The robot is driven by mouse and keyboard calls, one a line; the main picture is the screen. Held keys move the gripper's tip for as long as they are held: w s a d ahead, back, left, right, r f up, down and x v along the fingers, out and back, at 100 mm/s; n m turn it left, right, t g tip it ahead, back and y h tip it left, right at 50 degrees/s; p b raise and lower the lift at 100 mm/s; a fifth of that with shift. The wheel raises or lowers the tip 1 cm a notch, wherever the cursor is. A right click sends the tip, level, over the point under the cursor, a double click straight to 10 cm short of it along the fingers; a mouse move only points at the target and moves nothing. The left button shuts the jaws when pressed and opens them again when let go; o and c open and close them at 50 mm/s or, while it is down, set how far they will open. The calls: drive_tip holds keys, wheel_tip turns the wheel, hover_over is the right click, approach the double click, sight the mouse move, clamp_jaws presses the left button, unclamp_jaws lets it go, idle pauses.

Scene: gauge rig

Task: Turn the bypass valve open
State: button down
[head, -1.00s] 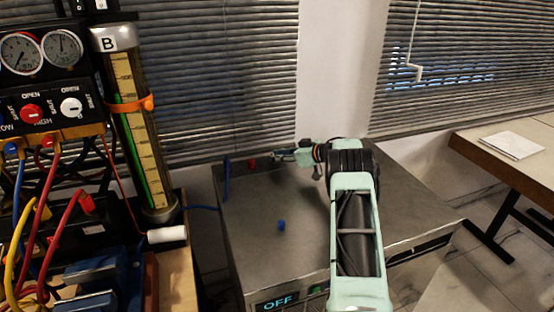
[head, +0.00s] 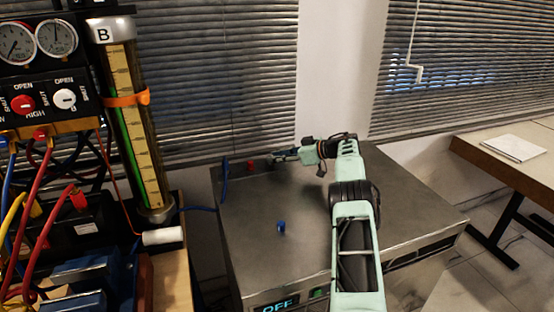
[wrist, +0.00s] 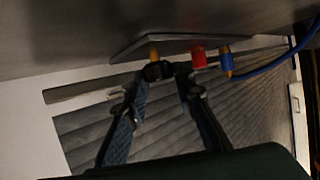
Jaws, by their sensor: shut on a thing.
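The bypass valve cannot be told by a label. In the wrist view a small plate (wrist: 135,47) on the grey metal box carries a yellow-brass stem (wrist: 154,52), a red fitting (wrist: 198,58) and a blue fitting (wrist: 225,60). My gripper (wrist: 168,70) has its dark fingertips right at the brass stem, beside the red fitting. It is shut on the small part at this stem, which the fingertips mostly hide. In the head view my gripper (head: 272,160) is at the far edge of the box top, just right of the red fitting (head: 251,164).
The grey box (head: 300,240) has a blue knob (head: 281,227) on top and an OFF display (head: 276,305) in front. At left stand gauges (head: 56,37), hoses and cylinder B (head: 130,120). A blue hose (head: 225,180) rises left of the fittings. A table (head: 470,145) stands at right.

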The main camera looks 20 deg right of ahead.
drive_tip(key=shift+a, duration=0.1)
idle(0.3)
drive_tip(key=c, duration=1.6)
unclamp_jaws()
drive_tip(key=v, duration=1.2)
